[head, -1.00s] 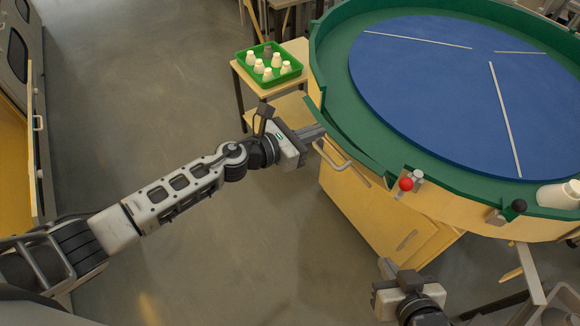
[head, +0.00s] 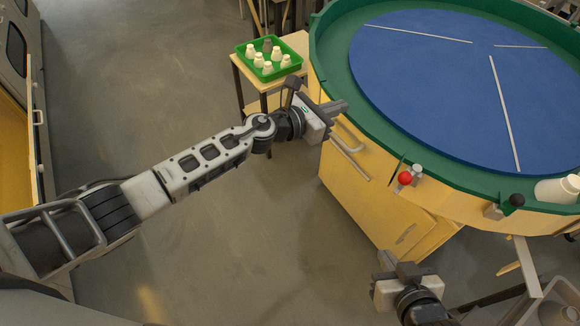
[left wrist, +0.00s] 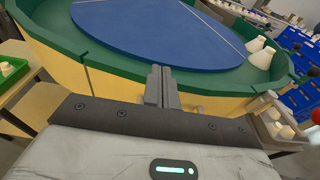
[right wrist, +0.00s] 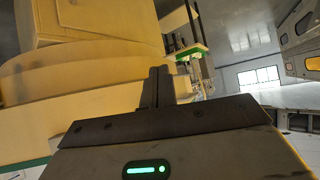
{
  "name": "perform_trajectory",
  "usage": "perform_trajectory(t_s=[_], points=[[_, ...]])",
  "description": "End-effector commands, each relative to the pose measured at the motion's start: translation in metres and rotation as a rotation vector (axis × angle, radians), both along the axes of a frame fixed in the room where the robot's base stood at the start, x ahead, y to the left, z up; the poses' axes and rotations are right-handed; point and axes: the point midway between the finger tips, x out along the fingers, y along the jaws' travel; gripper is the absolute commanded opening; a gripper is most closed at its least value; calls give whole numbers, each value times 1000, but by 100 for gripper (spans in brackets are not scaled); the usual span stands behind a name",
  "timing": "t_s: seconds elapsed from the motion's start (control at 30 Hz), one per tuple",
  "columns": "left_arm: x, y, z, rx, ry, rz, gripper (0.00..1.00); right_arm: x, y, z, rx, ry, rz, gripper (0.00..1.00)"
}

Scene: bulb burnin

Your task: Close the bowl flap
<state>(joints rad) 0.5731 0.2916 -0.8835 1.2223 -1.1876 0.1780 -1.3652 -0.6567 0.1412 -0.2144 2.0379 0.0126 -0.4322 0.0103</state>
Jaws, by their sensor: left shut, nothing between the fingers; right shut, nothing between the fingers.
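The large round bowl has a green rim (head: 335,75) and a blue floor (head: 450,80). Its flap (head: 370,150), with a grey handle (head: 350,138), lies nearly in line with the rim. A thin dark edge shows at its right end, beside the red-knobbed latch (head: 405,178); I cannot tell if it is fully flush. My left gripper (head: 338,108) is shut and empty at the outer rim by the flap's left part; contact is unclear. Its fingers also show in the left wrist view (left wrist: 161,87). My right gripper (head: 387,262) is shut and empty, low before the cabinet.
A side table (head: 300,45) holds a green tray (head: 291,69) with several white bulbs and a dark one. A black-knobbed latch (head: 516,200) sits on the right rim near white cups (head: 558,188). The floor (head: 190,90) left of the bowl is clear.

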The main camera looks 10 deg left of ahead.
Motion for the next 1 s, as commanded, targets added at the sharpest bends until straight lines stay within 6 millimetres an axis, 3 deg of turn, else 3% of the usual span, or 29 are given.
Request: perform_trajectory(t_s=[0.43, 0.67, 0.8, 1.0], points=[[-2, 2, 0, 1, 1, -1, 0, -2, -1, 0, -4, 3, 4, 0], [-19, 20, -1, 2, 2, -17, 0, -3, -2, 1, -8, 3, 7, 0], [-34, 38, 29, 5, -3, -20, 0, -4, -3, 18, -13, 5, 7, 0], [-54, 59, 56, 3, 0, -20, 0, -9, -8, 17, -26, 25, -1, 0]])
